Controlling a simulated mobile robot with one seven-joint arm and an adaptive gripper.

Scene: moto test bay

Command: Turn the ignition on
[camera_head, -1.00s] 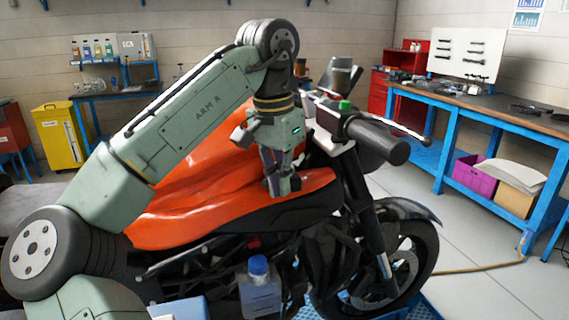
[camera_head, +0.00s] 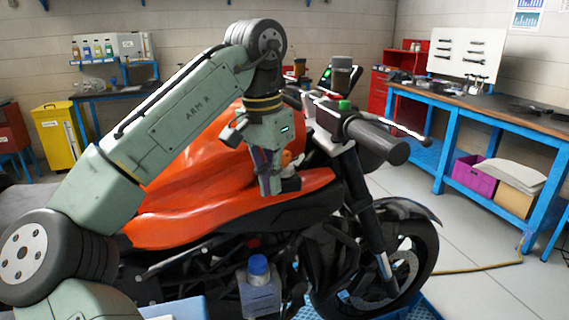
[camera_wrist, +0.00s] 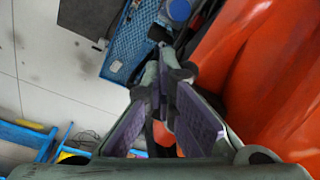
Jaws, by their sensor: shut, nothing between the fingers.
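The orange motorcycle (camera_head: 215,180) stands across the middle of the head view. My gripper (camera_head: 268,186) points down, low over its orange bodywork, behind the handlebar. It is shut and empty. A small orange piece on a dark base (camera_head: 290,180) sits on the bodywork just right of the fingers; I cannot tell whether it is the ignition key. In the wrist view, my fingers (camera_wrist: 165,62) converge beside the orange bodywork (camera_wrist: 285,70). No ignition switch is clearly visible there.
The handlebar grip (camera_head: 378,140) and its lever (camera_head: 400,130) stick out right of my gripper. A blue-capped bottle (camera_head: 259,285) stands low in front of the motorcycle. A blue workbench (camera_head: 480,112) runs along the right. Open floor (camera_head: 475,235) lies between bench and motorcycle.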

